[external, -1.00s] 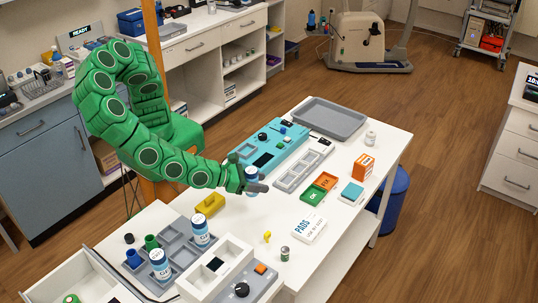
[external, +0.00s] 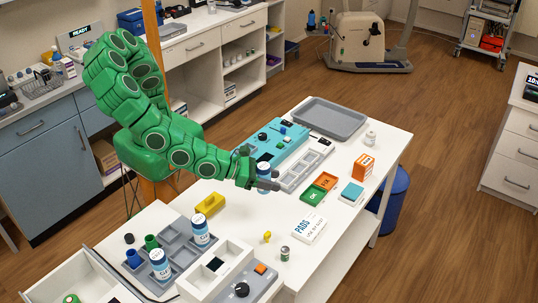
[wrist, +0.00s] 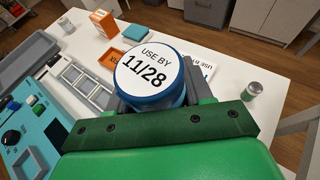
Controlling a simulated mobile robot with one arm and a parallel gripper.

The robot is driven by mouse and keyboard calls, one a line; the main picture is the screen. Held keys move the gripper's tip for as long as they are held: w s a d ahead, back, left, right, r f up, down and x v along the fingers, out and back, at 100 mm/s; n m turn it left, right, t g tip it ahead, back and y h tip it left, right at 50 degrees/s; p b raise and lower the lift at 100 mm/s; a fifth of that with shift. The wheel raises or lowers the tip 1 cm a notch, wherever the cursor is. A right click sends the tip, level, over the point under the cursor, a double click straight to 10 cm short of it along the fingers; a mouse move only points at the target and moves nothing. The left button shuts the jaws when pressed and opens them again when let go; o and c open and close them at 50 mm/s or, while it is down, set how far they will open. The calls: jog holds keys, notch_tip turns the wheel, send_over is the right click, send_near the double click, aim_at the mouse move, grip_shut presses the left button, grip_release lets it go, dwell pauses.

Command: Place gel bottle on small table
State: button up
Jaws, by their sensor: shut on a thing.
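My gripper (external: 266,184) is shut on a blue-and-white bottle (external: 264,171) and holds it upright over the white table (external: 335,228). In the wrist view the bottle's round white top (wrist: 147,70) reads "USE BY 11/28". The fingers show beside the blue rim there, partly hidden by the bottle. I cannot tell if its base touches the table. Two similar bottles, one nearer (external: 160,263) and one farther (external: 200,230), stand upright in the grey compartment tray (external: 172,243) at the lower left.
The teal device (external: 272,143) and a grey slotted tray (external: 300,172) lie close behind the held bottle. Green and orange bins (external: 314,195), a pads box (external: 309,229) and a small can (external: 284,253) are to the right. Clear white surface lies in front of the gripper.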

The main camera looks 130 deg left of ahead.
jog(key=w+a+r+m+t+h, duration=0.1)
jog(key=w+r+m+h, duration=0.1)
jog(key=w+r, duration=0.3)
jog(key=w+r+m+t+h, duration=0.1)
jog(key=w+r+m+h, duration=0.1)
jog(key=w+r, duration=0.3)
notch_tip(320, 180, up, 5)
jog(key=shift+a+f+t, duration=0.15)
jog(key=shift+a+t, duration=0.15)
jog(key=shift+a, duration=0.1)
jog(key=shift+f, duration=0.1)
jog(key=shift+s+a+f+n+g+y, duration=0.9)
jog(key=shift+s+f+n+g+y, duration=1)
jog(key=shift+f, duration=2.6)
jog(key=shift+s+a+f+n+g+y, duration=0.75)
jog(key=shift+s+f+n, duration=0.55)
jog(key=shift+s+f, duration=2.35)
jog(key=shift+s+a+f+n+g+y, duration=1.1)
jog(key=shift+s+f+n+y, duration=0.45)
jog(key=shift+f, duration=3.85)
jog(key=shift+w+d, duration=0.1)
jog(key=shift+w, duration=0.05)
